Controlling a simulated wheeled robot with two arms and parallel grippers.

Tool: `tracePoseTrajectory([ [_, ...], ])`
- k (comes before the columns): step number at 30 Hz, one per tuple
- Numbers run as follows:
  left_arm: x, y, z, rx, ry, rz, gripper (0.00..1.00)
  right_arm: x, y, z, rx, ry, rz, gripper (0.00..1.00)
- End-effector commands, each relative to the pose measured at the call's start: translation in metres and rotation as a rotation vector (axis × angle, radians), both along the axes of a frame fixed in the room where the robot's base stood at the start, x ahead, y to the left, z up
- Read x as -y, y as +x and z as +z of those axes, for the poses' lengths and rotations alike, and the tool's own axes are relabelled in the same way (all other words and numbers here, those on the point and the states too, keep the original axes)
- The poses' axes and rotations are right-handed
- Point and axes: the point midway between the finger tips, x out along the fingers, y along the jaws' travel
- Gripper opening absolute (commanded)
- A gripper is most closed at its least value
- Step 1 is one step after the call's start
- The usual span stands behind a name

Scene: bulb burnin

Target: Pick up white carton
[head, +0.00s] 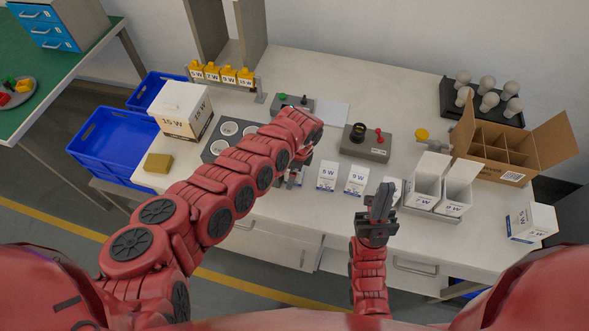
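Several white cartons are in the head view. A large one marked 15 W (183,108) stands at the left of the table. Small upright ones marked 5 W (327,177) and 9 W (356,180) stand near the front edge. Another (394,187) is partly hidden behind my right gripper. A carton marked 5 W (531,222) sits at the right corner. My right gripper (383,200) points up the picture; its dark fingers look together with nothing between them. My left gripper (292,178) is mostly hidden by its own arm, close to the small cartons.
Two open cartons (440,183) stand in a grey tray at the right. Behind them is an open divided cardboard box (510,150) and a black bulb rack (480,105). A tester with a red lever (366,145) sits mid-table. Blue bins (115,142) are left.

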Motion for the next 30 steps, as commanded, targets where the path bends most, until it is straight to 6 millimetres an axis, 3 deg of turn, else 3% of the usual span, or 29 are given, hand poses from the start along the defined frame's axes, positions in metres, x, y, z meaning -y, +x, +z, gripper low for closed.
tracePoseTrajectory([
  [4,0.0000,0.0002,0.0002,0.000,0.000,0.000,0.98,0.0000,0.0000,-0.0001,0.000,0.000,0.000,0.00],
  [18,-0.0001,0.0003,0.0005,0.000,0.000,0.001,0.14,0.0000,0.0000,-0.0001,0.000,0.000,0.000,0.00],
  [30,-0.0006,0.0008,0.0045,0.000,-0.001,0.002,0.12,0.0000,0.0000,-0.0013,0.000,0.000,0.000,0.00],
])
